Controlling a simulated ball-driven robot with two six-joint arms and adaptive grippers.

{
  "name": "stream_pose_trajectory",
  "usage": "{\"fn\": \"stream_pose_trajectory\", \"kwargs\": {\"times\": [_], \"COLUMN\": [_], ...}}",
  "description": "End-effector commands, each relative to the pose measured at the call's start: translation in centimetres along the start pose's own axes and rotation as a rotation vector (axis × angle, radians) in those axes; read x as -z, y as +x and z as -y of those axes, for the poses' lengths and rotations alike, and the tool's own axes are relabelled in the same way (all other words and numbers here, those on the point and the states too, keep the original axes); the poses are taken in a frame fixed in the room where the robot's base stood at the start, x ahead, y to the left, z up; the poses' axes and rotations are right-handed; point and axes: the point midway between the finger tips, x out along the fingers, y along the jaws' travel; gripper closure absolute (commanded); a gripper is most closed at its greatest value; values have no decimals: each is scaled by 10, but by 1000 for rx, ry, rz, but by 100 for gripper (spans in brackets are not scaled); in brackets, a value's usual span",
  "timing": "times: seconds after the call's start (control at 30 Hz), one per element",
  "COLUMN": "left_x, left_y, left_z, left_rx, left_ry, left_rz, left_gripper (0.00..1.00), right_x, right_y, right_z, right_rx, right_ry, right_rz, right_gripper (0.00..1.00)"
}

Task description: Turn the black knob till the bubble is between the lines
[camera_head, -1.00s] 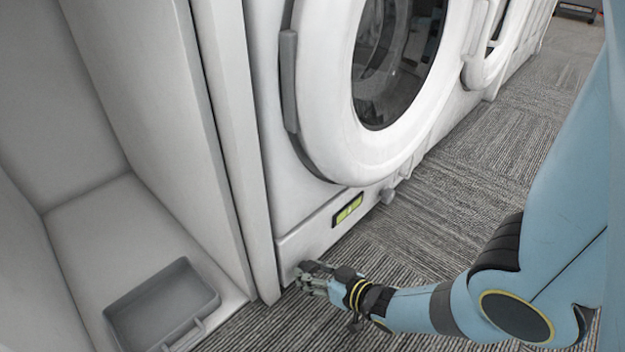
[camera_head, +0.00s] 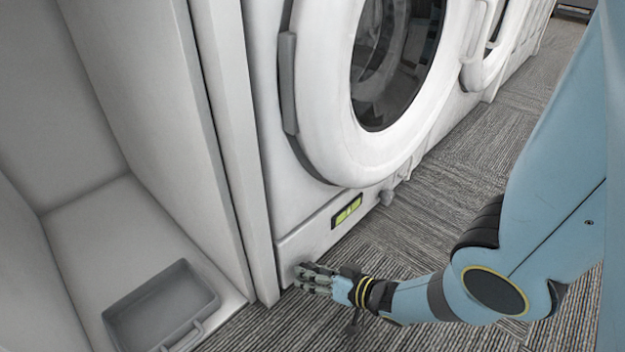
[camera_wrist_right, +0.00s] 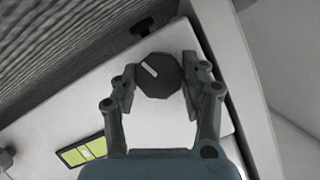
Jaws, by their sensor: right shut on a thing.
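The black knob (camera_wrist_right: 159,76) shows in the right wrist view, dark and many-sided with a pale pointer line on its face. It sits on the white lower panel of the washing machine. My right gripper (camera_wrist_right: 158,82) has its two fingers on either side of the knob and is shut on it. In the head view my right gripper (camera_head: 303,276) is at the panel's lower left and hides the knob. The green bubble level (camera_head: 347,211) is on the panel, up and right of the gripper; it also shows in the wrist view (camera_wrist_right: 84,151). My left gripper is out of view.
The washing machine's round door (camera_head: 325,130) is above the panel. A grey tray (camera_head: 165,312) lies at lower left beside a white upright panel (camera_head: 235,150). Striped carpet (camera_head: 440,215) is open to the right.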

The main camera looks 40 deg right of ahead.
Motion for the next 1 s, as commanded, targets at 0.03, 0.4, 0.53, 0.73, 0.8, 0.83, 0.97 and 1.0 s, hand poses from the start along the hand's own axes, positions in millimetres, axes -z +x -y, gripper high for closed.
{"fn": "stream_pose_trajectory", "kwargs": {"times": [0.03,0.4,0.53,0.73,0.8,0.83,0.97,1.0], "left_x": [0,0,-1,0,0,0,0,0], "left_y": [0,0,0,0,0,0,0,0], "left_z": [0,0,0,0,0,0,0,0], "left_rx": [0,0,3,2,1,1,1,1], "left_ry": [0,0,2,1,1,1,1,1], "left_rz": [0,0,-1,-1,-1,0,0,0], "left_gripper": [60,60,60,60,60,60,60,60], "right_x": [0,0,0,-2,-1,-2,-1,-1], "right_y": [0,0,-2,-22,-33,-41,-71,-79], "right_z": [0,0,0,-1,0,-1,0,-1], "right_rx": [-1,0,0,-1,0,-1,0,0], "right_ry": [0,-1,-1,-3,-3,-3,-2,-2], "right_rz": [1,0,0,1,2,3,3,2], "right_gripper": [53,32,32,32,32,32,32,32]}}
